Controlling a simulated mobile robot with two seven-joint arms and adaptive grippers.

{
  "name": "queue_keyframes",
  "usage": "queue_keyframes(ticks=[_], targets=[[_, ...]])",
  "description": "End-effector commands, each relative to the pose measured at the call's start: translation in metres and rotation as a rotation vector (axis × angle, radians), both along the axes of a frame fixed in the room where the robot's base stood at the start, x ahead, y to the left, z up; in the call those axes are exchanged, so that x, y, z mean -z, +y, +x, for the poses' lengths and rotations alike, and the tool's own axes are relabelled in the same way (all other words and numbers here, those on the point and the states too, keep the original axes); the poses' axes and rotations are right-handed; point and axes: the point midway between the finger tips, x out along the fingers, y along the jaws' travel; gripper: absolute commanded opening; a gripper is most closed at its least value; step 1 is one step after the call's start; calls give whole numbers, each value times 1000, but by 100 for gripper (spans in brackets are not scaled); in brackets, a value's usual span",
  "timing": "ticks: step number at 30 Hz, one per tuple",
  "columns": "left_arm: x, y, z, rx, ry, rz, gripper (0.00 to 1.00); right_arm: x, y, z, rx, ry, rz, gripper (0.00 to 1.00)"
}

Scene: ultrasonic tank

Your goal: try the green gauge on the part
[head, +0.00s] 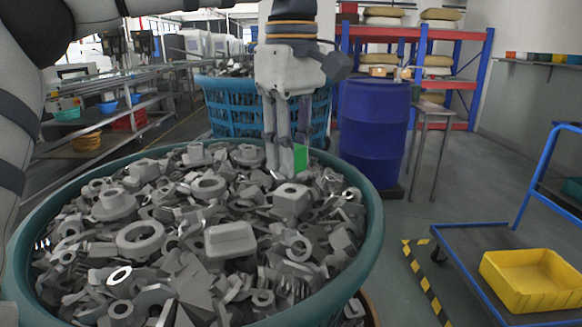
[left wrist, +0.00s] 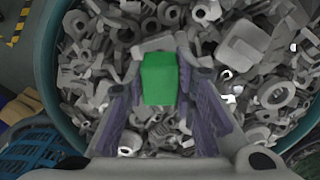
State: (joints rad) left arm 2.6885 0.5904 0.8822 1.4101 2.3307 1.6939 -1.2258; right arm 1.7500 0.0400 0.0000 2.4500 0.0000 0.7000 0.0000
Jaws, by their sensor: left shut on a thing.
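The green gauge (head: 301,156) is a bright green block. It sits between the fingers of my left gripper (head: 280,170), which is shut on it and points down over the parts in the tub. In the left wrist view the green gauge (left wrist: 160,80) fills the gap between the two fingers, with grey parts behind it. Just below the gripper in the head view lies a grey block with a hole (head: 290,198). I cannot tell which grey piece is the part, or whether the gauge touches any. My right gripper is not in view.
The round teal tub (head: 374,225) is full of jumbled grey metal pieces. Behind it stand a blue basket (head: 222,110) and a blue drum (head: 374,130). At right is a blue trolley (head: 470,240) with a yellow bin (head: 532,280). Floor shows between tub and trolley.

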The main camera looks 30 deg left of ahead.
Motion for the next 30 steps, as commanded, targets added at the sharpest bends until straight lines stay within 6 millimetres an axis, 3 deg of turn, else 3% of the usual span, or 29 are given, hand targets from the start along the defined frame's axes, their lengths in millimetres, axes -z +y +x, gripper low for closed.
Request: queue_keyframes(ticks=[5, 30], targets=[[12, 0, -1, 0, 0, -2, 0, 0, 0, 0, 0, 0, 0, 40], [20, 0, 0, -1, 1, -1, 0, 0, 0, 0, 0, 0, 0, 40]])
